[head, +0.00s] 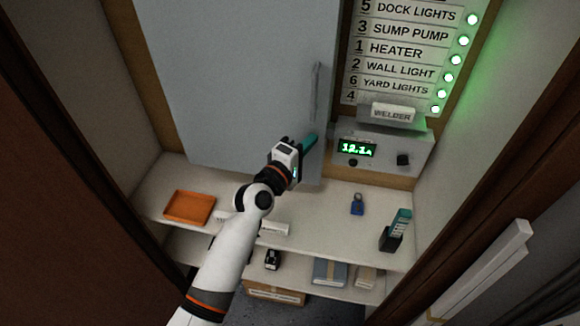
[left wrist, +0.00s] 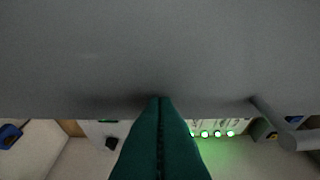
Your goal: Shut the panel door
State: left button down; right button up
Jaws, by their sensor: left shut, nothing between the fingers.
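The panel door (head: 240,80) is a large flat grey sheet with a vertical bar handle (head: 316,92) near its right edge. Its lower edge overlaps the shelf top, so it seems to stand out from the back wall. My left gripper (head: 309,142) has its teal fingers together, empty, in front of the door's lower right part, below the handle. In the left wrist view the fingers (left wrist: 160,105) point at the grey door face (left wrist: 150,50); I cannot tell if they touch. The handle (left wrist: 275,120) shows at right there. My right gripper is not in view.
A label board (head: 400,50) with green lights and a grey box with a display (head: 380,150) are to the right. The shelf (head: 335,225) holds an orange tray (head: 189,207), a blue padlock (head: 357,204) and a teal-and-black device (head: 396,231). Walls close both sides.

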pick_arm(q)
jog(key=b+v, duration=0.2)
jog(key=v, duration=0.8)
jog(key=s+a+f+m+g+y+b, duration=0.1)
jog(key=s+a+f+g+y, duration=0.2)
jog(key=f, duration=1)
jog(key=s+a+f+m+y, duration=0.2)
jog(key=s+a+f, duration=0.15)
jog(key=f, duration=0.85)
jog(key=s+a+f+m+g+y+b, duration=0.15)
jog(key=a+f, duration=0.25)
jog(key=f, duration=0.9)
jog(key=s+a+f+m+g+y, duration=0.2)
jog(key=s+a+f, duration=0.2)
jog(key=s+f, duration=0.4)
jog(key=s+a+f+m+g+y, duration=0.25)
jog(key=s+a+f, duration=0.25)
jog(key=s+f, duration=0.4)
jog(key=s+a+f+m+g, duration=0.1)
jog(key=s+a+f+g, duration=0.1)
jog(key=s, duration=0.7)
jog(key=s+a+f+m+g+y, duration=0.1)
jog(key=s+a+f, duration=0.3)
jog(key=s, duration=0.5)
jog(key=shift+s+a+f+m+g, duration=0.35)
jog(key=shift+a+m+g, duration=0.1)
jog(key=shift+m, duration=0.15)
